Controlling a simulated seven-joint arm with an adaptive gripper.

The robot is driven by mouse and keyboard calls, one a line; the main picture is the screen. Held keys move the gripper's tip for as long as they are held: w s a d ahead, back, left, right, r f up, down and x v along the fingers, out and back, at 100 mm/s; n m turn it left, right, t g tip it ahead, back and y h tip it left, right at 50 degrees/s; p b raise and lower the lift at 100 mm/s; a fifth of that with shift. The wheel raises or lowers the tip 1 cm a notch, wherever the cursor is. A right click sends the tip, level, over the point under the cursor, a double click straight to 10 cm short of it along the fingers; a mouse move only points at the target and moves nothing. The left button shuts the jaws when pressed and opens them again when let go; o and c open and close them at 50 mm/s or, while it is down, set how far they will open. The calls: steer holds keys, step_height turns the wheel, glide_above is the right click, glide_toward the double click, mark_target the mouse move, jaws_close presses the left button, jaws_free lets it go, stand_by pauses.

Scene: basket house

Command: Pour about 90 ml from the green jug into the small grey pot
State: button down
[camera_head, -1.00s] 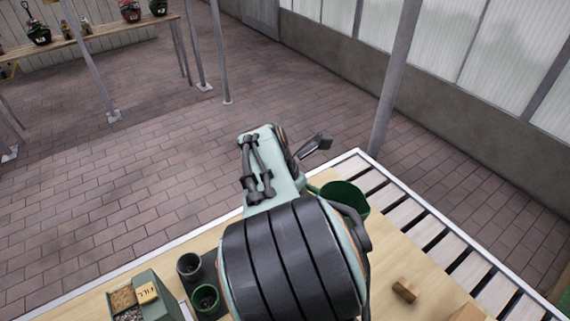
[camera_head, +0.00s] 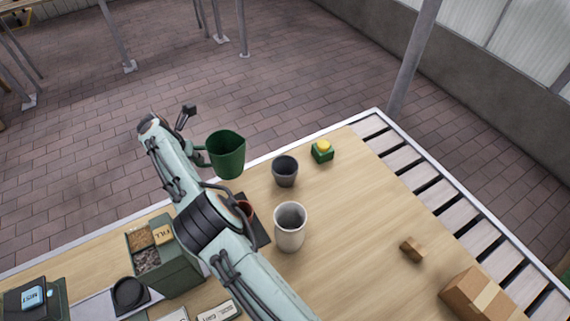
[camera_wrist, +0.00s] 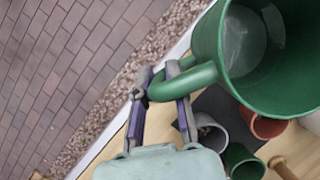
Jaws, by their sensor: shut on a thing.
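My gripper (camera_wrist: 160,82) is shut on the handle of the green jug (camera_wrist: 205,35). In the head view the jug (camera_head: 226,158) is held up beyond the table's far edge as pictured, looking roughly upright. A pale patch shows inside it in the wrist view; I cannot tell the liquid level. A dark grey pot (camera_head: 285,172) stands on the table right of the jug. Another grey pot (camera_wrist: 211,133) is on the dark mat below the jug in the wrist view; my arm hides it in the head view. I cannot tell which is the small grey pot.
A terracotta pot (camera_wrist: 263,127) and a green pot (camera_wrist: 242,163) stand beside the mat's grey pot. The right middle is mostly clear.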

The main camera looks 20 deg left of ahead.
mark_target(212, 156)
steer(key=f, duration=0.1)
steer(key=s+f, duration=0.1)
steer(key=f, duration=0.1)
steer(key=shift+s, duration=0.3)
steer(key=shift+d, duration=0.15)
steer(key=shift+w+d+r+g+y, duration=0.2)
steer(key=shift+d+y, duration=0.1)
steer(key=shift+y, duration=0.25)
steer(key=shift+w+d+r+g+y, duration=0.15)
steer(key=shift+d+g+y, duration=0.1)
steer(key=shift+y, duration=0.3)
steer(key=shift+w+d+r+m+g+y, duration=0.2)
steer(key=shift+d+r+m+g+y, duration=0.1)
steer(key=shift+d+r+y, duration=0.45)
steer(key=d+r+y, duration=0.1)
steer(key=w+d+r+y, duration=0.1)
steer(key=shift+r+m+g, duration=0.3)
steer(key=shift+g, duration=0.05)
steer(key=shift+w+d+r+y, duration=0.15)
steer(key=shift+d+r+y, duration=0.45)
steer(key=shift+r+y, duration=0.05)
steer(key=shift+w+d+r+g+y, duration=0.1)
steer(key=shift+d+r+g+y, duration=0.2)
steer(key=shift+r+y, duration=0.15)
steer(key=shift+d+r, duration=0.1)
steer(key=shift+r, duration=0.2)
